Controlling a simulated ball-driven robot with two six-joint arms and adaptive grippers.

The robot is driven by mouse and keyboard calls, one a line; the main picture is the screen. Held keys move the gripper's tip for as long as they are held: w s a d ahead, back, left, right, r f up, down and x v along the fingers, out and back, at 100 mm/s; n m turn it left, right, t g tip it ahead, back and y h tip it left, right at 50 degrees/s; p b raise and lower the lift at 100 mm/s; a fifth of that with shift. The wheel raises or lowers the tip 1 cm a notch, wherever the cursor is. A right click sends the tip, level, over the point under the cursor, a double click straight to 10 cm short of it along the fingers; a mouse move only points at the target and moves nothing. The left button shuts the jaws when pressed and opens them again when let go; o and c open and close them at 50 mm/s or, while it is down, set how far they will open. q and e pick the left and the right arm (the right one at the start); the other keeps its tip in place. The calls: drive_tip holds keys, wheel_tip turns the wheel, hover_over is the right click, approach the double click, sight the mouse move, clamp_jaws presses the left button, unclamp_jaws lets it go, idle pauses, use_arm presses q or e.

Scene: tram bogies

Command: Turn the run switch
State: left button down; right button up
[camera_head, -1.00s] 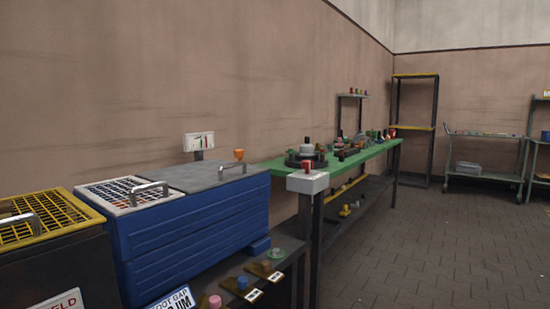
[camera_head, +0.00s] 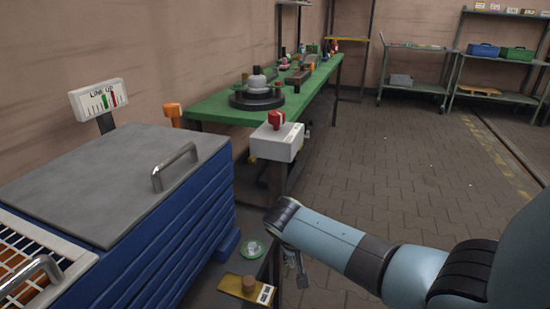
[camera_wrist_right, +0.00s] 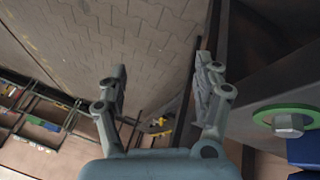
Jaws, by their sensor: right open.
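A red knob (camera_head: 276,118), which looks like the run switch, sits on top of a white box (camera_head: 278,142) at the near end of the green bench. My right arm reaches in from the right in the head view. My right gripper (camera_head: 300,274) hangs below and slightly right of the white box, apart from it and partly hidden by the wrist. In the right wrist view the right gripper (camera_wrist_right: 161,68) is open, with nothing between its fingers. The knob is not seen in that view. My left gripper is not in view.
A blue cabinet (camera_head: 190,225) with a grey lid and metal handle stands at left, beside a "LINE UP" gauge (camera_head: 99,99). The green bench (camera_head: 215,106) carries a black round part. The paved floor (camera_head: 400,160) at right is open.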

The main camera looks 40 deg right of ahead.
drive_tip(key=w+d+r+m+t+h+p, duration=0.1)
drive_tip(key=w+r, duration=0.4)
drive_tip(key=r, duration=0.4)
drive_tip(key=w+d+r+m+t+p, duration=0.1)
drive_tip(key=w+d+r+p, duration=0.1)
drive_tip(key=w+r, duration=0.55)
drive_tip(key=m+t+h+p, duration=0.1)
drive_tip(key=m+t+p, duration=0.1)
approach(277, 112)
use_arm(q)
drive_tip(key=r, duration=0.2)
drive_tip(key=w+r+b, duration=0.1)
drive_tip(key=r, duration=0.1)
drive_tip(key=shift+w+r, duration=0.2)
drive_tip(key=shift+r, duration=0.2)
use_arm(e)
drive_tip(key=x, duration=1)
drive_tip(key=shift+a+f, duration=0.1)
drive_tip(key=shift+c, duration=0.2)
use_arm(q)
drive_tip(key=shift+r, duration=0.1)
use_arm(e)
drive_tip(key=c, duration=1.2)
